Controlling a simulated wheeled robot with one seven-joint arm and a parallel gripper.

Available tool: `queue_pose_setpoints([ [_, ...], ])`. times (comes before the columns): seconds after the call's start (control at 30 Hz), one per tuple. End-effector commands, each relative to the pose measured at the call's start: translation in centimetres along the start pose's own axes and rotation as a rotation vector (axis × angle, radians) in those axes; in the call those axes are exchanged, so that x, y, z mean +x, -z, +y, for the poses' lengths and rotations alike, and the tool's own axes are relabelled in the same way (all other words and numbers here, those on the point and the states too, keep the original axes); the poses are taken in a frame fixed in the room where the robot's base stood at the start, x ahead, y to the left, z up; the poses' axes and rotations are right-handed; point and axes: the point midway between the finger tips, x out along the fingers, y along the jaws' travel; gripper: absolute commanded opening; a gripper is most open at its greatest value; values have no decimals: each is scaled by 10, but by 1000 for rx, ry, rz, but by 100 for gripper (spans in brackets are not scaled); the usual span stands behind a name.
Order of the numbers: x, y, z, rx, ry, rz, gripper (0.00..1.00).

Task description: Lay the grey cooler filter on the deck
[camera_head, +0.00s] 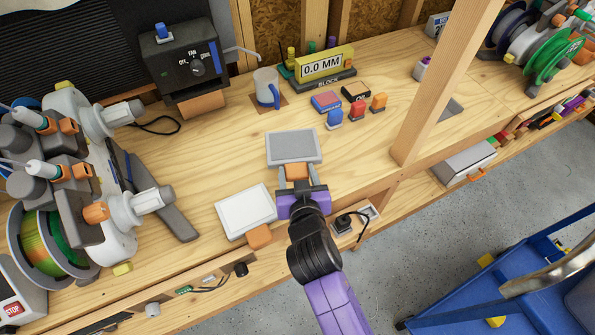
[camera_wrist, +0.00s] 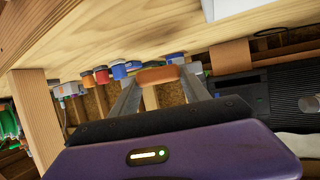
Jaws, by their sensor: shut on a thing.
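The grey cooler filter (camera_head: 293,146) is a flat grey panel with a pale frame and an orange tab (camera_head: 297,171). My gripper (camera_head: 297,175) is shut on that tab, and the panel extends away from it over the wooden worktop. I cannot tell whether the panel touches the worktop. In the wrist view, the tab (camera_wrist: 158,75) sits between my gripper's two fingers (camera_wrist: 160,80); the panel itself cannot be made out there. A similar white panel (camera_head: 245,210) with an orange tab lies left of my gripper. I cannot tell which surface is the deck.
A wooden post (camera_head: 445,85) rises right of my gripper. A mug (camera_head: 266,88), a yellow gauge (camera_head: 322,65) and small coloured blocks (camera_head: 334,118) stand behind the filter. Printer machinery (camera_head: 75,180) fills the left. A blue trolley (camera_head: 540,270) stands on the floor at lower right.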

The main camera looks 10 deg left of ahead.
Motion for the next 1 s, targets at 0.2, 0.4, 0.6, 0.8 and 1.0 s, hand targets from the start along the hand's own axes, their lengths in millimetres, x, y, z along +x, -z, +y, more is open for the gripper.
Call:
queue_pose_setpoints([
  [0.2, 7, -17, 0, -1, 1, 2, 0],
  [0.4, 13, -31, 0, -1, 0, 2, 0],
  [0.6, 18, -44, 0, -1, 0, 2, 0],
  [0.8, 24, -57, 0, -1, 0, 1, 0],
  [1.0, 27, -64, 0, -1, 0, 1, 0],
])
